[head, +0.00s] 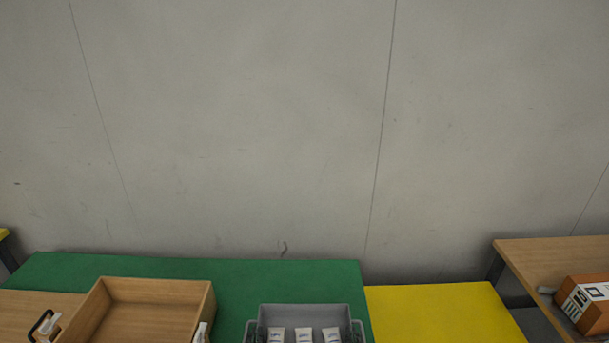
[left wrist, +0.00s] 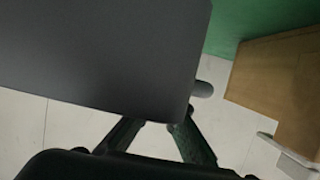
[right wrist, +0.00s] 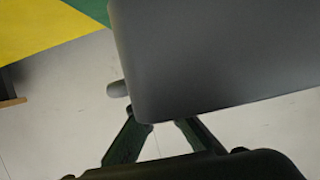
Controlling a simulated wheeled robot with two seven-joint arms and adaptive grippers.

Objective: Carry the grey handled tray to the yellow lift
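The grey handled tray (head: 312,312) is at the bottom centre of the head view, upright, with several white packets (head: 304,335) in it. My left gripper (head: 252,332) is at its left handle and my right gripper (head: 357,331) at its right handle. In the wrist views the fingers close in at the tray's edge with floor visible below, so the tray looks held off the ground. The fingertips are partly hidden by the tray. The yellow lift (head: 440,312) is just right of the tray and shows in the right wrist view (right wrist: 38,28).
A green table (head: 235,280) lies behind the tray. A wooden box (head: 158,290) stands to the left, close to the tray. On the right, a wooden table (head: 545,255) carries an orange and white box (head: 588,305). The yellow top looks clear. A grey wall closes the back.

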